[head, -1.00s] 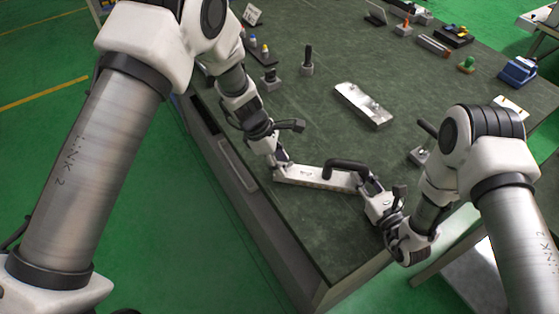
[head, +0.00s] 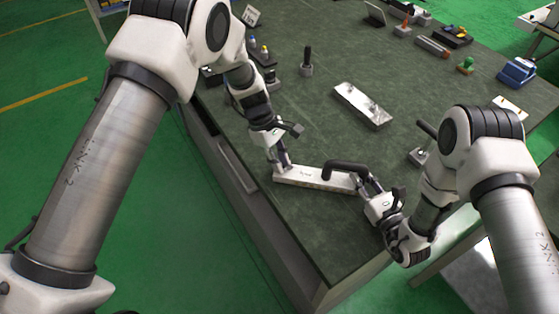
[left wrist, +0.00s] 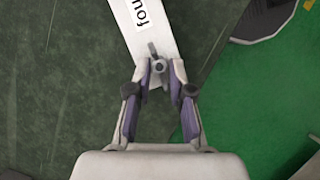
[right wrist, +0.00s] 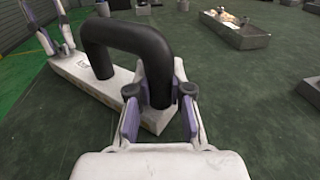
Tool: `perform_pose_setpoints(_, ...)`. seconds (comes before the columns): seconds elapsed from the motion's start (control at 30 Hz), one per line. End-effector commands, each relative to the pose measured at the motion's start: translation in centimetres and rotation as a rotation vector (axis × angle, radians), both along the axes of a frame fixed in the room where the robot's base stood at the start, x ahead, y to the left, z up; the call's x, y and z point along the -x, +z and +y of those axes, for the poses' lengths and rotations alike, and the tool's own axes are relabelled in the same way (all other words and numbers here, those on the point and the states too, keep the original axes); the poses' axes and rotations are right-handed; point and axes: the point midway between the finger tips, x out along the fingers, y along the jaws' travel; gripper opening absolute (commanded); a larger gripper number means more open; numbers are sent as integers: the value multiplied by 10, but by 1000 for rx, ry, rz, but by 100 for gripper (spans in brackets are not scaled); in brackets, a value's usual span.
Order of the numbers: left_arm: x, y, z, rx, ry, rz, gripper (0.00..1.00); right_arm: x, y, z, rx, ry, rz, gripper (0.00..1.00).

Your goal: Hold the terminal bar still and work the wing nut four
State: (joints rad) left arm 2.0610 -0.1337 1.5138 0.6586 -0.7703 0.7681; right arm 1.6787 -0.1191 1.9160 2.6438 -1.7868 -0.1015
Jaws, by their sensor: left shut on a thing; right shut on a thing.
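The terminal bar (head: 312,180) is a long pale bar on the green bench top, with a black arched handle (head: 345,165) at its right end. Its label reading "four" shows in the left wrist view, on the bar (left wrist: 192,35). My left gripper (head: 280,168) is at the bar's left end. In the left wrist view its fingers (left wrist: 158,75) are shut on the small grey wing nut (left wrist: 157,65), partly hidden between them. My right gripper (head: 366,182) is shut on the near leg of the handle, seen in the right wrist view as a thick black arch (right wrist: 125,38).
A second pale bar with fittings (head: 362,105) lies behind. A dark upright post on a block (head: 306,65) and a blue box (head: 518,72) stand farther back. The bench's front edge is close to the terminal bar. Bare bench top lies behind the bar.

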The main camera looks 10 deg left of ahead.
Motion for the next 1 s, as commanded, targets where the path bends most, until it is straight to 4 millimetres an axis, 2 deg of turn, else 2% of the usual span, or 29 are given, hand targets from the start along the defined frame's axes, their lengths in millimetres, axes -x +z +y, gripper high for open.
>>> perform_pose_setpoints(0.13,1,-1,0,-1,-1,2,0,0,0,0,0,-1,0,0)
perform_pose_setpoints(0.17,1,-1,0,-1,-1,2,28,0,0,0,0,-2,0,0)
perform_pose_setpoints(0.2,1,-1,0,-1,0,2,42,0,0,0,0,-2,0,0)
perform_pose_setpoints(0.23,1,-1,0,-1,0,2,44,0,0,0,0,-2,0,0)
perform_pose_setpoints(0.5,1,0,0,0,3,1,44,0,0,0,0,-1,0,0)
perform_pose_setpoints(0.63,-2,10,4,2,4,-1,44,0,0,0,0,-1,0,0)
perform_pose_setpoints(0.77,-6,35,13,1,4,-2,44,0,0,0,0,-1,0,0)
perform_pose_setpoints(1.0,-14,90,35,2,3,-1,44,0,0,0,0,-1,0,0)
